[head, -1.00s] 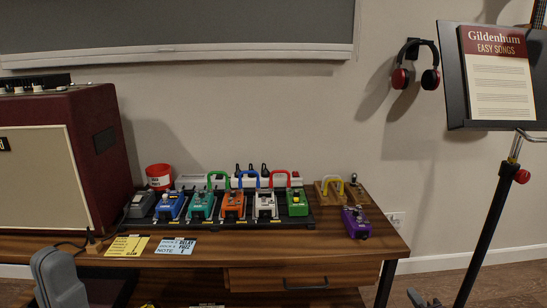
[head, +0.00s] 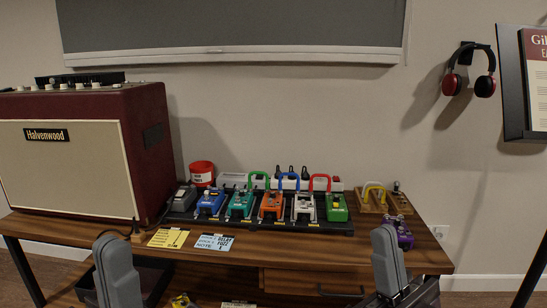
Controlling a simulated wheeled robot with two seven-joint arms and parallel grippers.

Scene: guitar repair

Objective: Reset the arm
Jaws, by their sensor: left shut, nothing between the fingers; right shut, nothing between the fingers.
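My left gripper (head: 116,272) shows as a grey shape at the bottom left of the head view, in front of the bench edge, shut and empty. My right gripper (head: 389,268) shows as a similar grey shape at the bottom right, in front of the drawer's right end, also shut and empty. Both point upward and are cut off by the lower picture edge. Their fingertips are hard to make out. Neither visibly holds anything.
The wooden bench (head: 430,262) carries a red amplifier (head: 70,160), a black pedalboard (head: 262,224) with several coloured pedals, a red tub (head: 201,174), a purple pedal (head: 398,232), a yellow card (head: 168,238) and a blue card (head: 214,242). Headphones (head: 484,86) hang at right.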

